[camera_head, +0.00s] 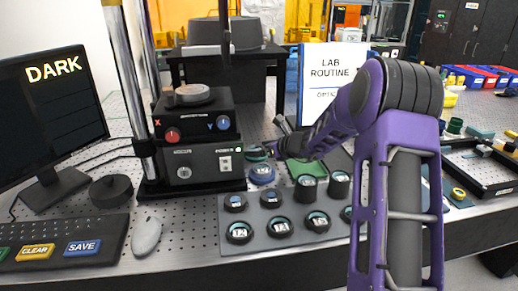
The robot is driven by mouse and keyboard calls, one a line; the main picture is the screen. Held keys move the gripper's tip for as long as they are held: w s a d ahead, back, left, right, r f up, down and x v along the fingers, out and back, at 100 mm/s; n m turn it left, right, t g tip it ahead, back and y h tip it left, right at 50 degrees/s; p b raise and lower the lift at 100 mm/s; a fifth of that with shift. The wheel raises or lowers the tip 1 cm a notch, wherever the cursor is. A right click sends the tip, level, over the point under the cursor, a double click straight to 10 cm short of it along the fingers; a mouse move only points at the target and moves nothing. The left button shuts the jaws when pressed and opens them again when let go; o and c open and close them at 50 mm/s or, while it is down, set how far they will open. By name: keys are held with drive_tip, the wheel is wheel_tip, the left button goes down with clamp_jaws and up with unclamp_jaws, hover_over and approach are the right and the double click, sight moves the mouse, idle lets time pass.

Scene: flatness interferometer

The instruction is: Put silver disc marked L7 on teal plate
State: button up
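Several dark round holders with pale, labelled tops sit on a grey tray (228,215). Their labels are too small to read surely, so I cannot tell which disc is L7. One labelled disc (262,173) lies just behind the tray, below my gripper. A flat green plate (300,170) lies behind the tray, partly hidden by my arm and the taller holders; it may be the teal plate. My gripper (266,151) points left, low over the bench beside the instrument. A small teal round thing (254,153) shows at its tip. I cannot tell whether the fingers grip it.
The black instrument (190,165) with a round stage (192,95) on top stands left of my gripper. A monitor (50,120) reading DARK, a keyboard (70,240), a mouse (147,236) and a black knob (111,190) are at left. A black tray (480,175) is at right.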

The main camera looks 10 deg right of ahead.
drive_tip(key=p+v, duration=0.1)
drive_tip(key=v, duration=1.1)
drive_tip(key=shift+s, duration=0.1)
